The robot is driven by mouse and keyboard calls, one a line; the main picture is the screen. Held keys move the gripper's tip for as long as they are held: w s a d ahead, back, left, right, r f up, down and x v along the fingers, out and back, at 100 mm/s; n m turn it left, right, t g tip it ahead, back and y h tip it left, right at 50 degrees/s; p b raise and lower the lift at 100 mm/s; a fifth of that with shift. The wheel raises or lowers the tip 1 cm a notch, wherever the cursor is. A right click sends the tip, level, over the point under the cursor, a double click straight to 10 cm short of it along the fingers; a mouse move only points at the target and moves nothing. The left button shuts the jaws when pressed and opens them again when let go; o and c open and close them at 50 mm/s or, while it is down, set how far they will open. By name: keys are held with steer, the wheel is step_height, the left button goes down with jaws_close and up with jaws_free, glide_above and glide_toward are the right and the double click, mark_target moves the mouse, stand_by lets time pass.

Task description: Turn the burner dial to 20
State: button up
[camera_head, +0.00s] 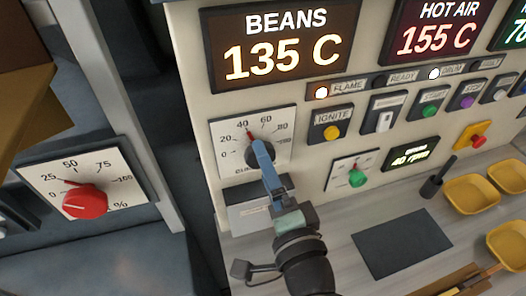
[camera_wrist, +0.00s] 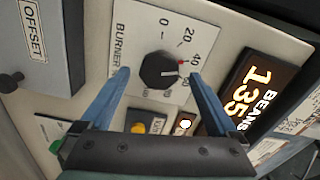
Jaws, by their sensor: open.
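The burner dial is a black knob (camera_head: 251,155) on a white scale plate (camera_head: 222,150) marked from 0 upward by twenties. It also shows in the wrist view as a black knob (camera_wrist: 158,68). A red mark by the knob's edge lies near 40; a white line on the knob points between 40 and 60. My gripper (camera_head: 259,143) is in front of the dial and partly hides it in the head view. In the wrist view my gripper (camera_wrist: 158,76) is open, its blue fingers on either side of the knob. Whether they touch it is unclear.
A red knob (camera_head: 85,201) on a percent scale is at left. The BEANS display (camera_head: 283,45) reads 135 C above the dial. A yellow IGNITE button (camera_head: 331,132) and a green knob (camera_head: 357,178) are close at right. Yellow trays (camera_head: 471,194) stand on the counter.

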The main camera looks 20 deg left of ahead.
steer(key=shift+x, duration=1.1)
steer(key=c, duration=1.3)
steer(key=shift+w+f, duration=0.1)
steer(key=shift+c, duration=0.2)
steer(key=shift+f+n+b, duration=0.1)
steer(key=shift+n+b, duration=0.25)
steer(key=shift+n, duration=0.05)
steer(key=shift+n+b, duration=3.4)
steer(key=shift+n, duration=0.1)
